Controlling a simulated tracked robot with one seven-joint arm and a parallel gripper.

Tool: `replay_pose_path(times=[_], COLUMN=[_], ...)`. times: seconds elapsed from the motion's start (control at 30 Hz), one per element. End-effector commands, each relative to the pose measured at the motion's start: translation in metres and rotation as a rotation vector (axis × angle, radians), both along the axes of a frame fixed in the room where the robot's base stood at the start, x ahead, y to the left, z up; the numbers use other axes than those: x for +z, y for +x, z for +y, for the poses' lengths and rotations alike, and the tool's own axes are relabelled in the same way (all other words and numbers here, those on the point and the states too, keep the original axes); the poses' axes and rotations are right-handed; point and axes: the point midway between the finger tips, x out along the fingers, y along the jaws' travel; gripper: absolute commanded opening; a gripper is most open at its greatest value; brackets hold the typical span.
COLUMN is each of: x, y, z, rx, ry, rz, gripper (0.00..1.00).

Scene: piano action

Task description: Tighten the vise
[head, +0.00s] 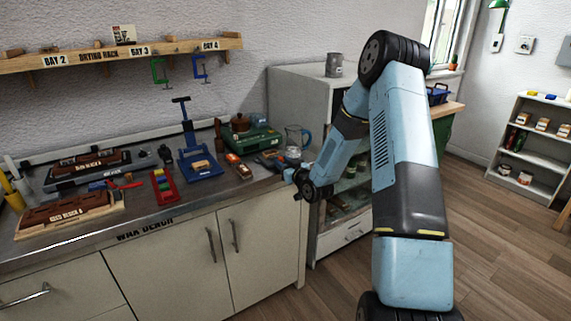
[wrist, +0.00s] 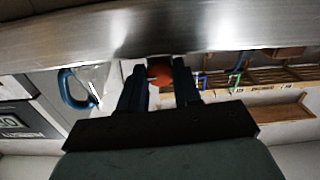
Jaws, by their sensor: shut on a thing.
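My gripper (head: 290,174) is at the right end of the wax bench, close to its front edge. In the wrist view, the two dark fingers of my gripper (wrist: 160,82) are shut on a round orange-red knob (wrist: 159,74), just beside the metal bench edge. The knob looks like part of the vise, but the vise's body and jaws cannot be made out in either view. How far the vise is closed cannot be seen. In the head view, my arm and gripper hide the knob.
The wax bench (head: 140,231) carries a blue press (head: 196,160), a green hotplate (head: 250,139), a glass jug (head: 293,138) and small items near my gripper. A grey cabinet (head: 297,95) stands behind my arm. The wooden floor (head: 500,255) at right is clear.

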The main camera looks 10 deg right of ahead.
Motion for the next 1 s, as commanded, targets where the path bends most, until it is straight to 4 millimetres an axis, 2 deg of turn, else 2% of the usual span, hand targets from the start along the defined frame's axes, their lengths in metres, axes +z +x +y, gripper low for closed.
replay_pose_path(times=[0.5,1.0], x=[0.0009,0.0017], y=[0.0017,0.0023], z=[-0.0046,-0.0055], rx=[-0.009,-0.01], ry=[0.432,0.626], rz=[0.136,0.194], gripper=[0.02,0.02])
